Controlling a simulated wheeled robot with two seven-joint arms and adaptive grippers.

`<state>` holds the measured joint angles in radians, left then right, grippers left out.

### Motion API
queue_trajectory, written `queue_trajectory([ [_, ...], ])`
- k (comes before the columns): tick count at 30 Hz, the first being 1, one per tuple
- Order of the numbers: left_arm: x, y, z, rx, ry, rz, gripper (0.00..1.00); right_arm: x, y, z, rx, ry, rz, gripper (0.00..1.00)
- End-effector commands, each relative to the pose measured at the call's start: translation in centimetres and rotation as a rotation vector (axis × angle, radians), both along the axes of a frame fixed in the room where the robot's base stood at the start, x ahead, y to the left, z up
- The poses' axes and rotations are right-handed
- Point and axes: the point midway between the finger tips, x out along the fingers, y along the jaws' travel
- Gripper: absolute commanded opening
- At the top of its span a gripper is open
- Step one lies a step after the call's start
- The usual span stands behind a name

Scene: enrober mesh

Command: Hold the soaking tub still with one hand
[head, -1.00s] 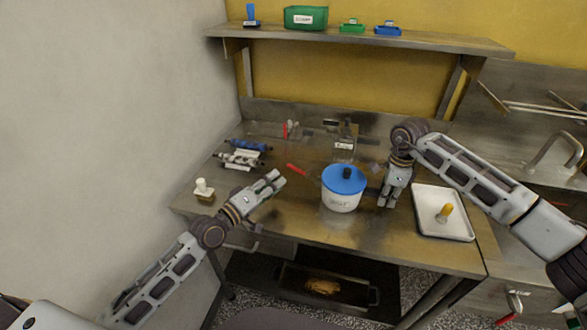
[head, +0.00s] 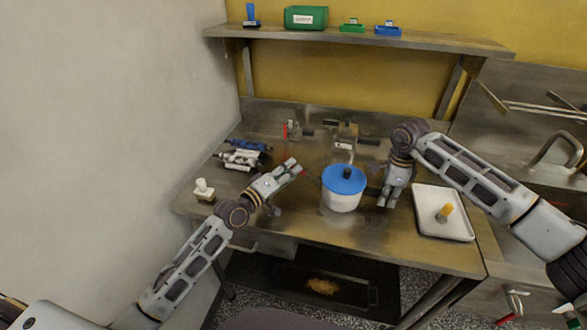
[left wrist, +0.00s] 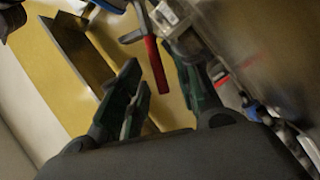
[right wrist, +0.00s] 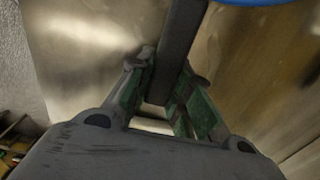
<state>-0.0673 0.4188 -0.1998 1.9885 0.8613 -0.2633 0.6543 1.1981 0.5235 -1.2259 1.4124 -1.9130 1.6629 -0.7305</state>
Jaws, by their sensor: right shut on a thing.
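The soaking tub (head: 341,201) is a white pot with a blue lid (head: 343,179) and a dark knob, upright on the steel table. My right gripper (head: 384,203) is low at the tub's right side. In the right wrist view it (right wrist: 160,95) is shut on a dark bar (right wrist: 181,35), seemingly the tub's handle; the blue lid edge (right wrist: 250,2) shows above. My left gripper (head: 295,166) is left of the tub, apart from it. In the left wrist view its fingers (left wrist: 165,90) are spread, with a red handle (left wrist: 153,65) showing between them.
A white tray (head: 427,228) with a yellow-handled tool (head: 443,212) lies right of my right gripper. Rollers (head: 243,156) and a small white-topped stamp (head: 203,189) are at the left. A shelf (head: 360,39) overhangs the back. The table front is clear.

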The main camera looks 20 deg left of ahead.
Motion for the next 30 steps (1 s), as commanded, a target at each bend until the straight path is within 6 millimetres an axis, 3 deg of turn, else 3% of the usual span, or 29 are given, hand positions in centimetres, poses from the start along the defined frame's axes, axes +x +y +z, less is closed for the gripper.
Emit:
queue_trajectory([
  [9,1.7,-0.9,0.0,0.000,-0.001,0.000,0.33,0.0,0.0,0.0,0.000,0.000,0.000,0.00],
  [22,2.0,-1.0,0.0,0.000,0.000,-0.001,0.33,0.0,0.0,0.0,0.000,0.000,0.000,0.00],
  [30,2.0,-1.0,0.0,0.000,0.000,-0.001,0.00,0.0,0.0,0.0,0.000,0.000,0.000,0.00],
])
